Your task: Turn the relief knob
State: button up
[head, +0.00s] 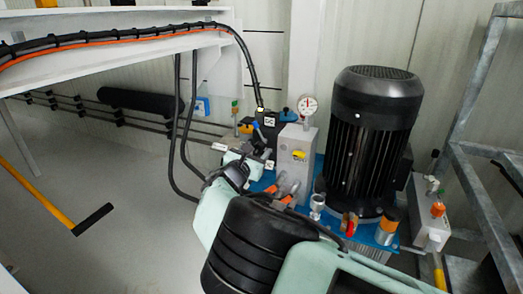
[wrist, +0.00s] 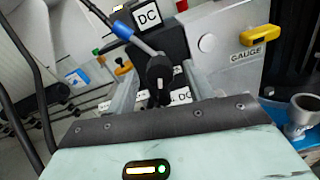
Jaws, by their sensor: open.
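My gripper (wrist: 160,72) is open, its two grey fingers reaching forward with a gap between them. A black knob-like part (wrist: 159,68) shows between the fingers in the wrist view; I cannot tell whether they touch it. I read no relief label, so I cannot tell whether this part is the relief knob. Behind it stands a dark block with a white DC label (wrist: 148,16). A second DC label is partly hidden between the fingers. In the head view my gripper (head: 252,150) is at the front of the valve block (head: 268,122), and my arm hides part of it.
A grey block with a yellow GAUGE handle (wrist: 260,35) stands right of the fingers. A dial gauge (head: 307,106) and big black motor (head: 373,130) are at the right. Black hoses (head: 180,120) hang at the left. A metal frame (head: 470,110) stands far right.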

aim_at(258, 150)
jog(key=shift+b+x, duration=0.45)
jog(key=shift+x, duration=1.7)
jog(key=c, duration=1)
jog(key=shift+o, duration=0.2)
jog(key=shift+r+n+p, duration=0.3)
jog(key=shift+n+p, duration=0.5)
jog(key=shift+p, duration=0.4)
jog(key=n, duration=0.1)
jog(key=n+p, duration=0.1)
jog(key=shift+f+n, duration=0.3)
jog(key=o, duration=1)
jog(key=shift+c, duration=0.2)
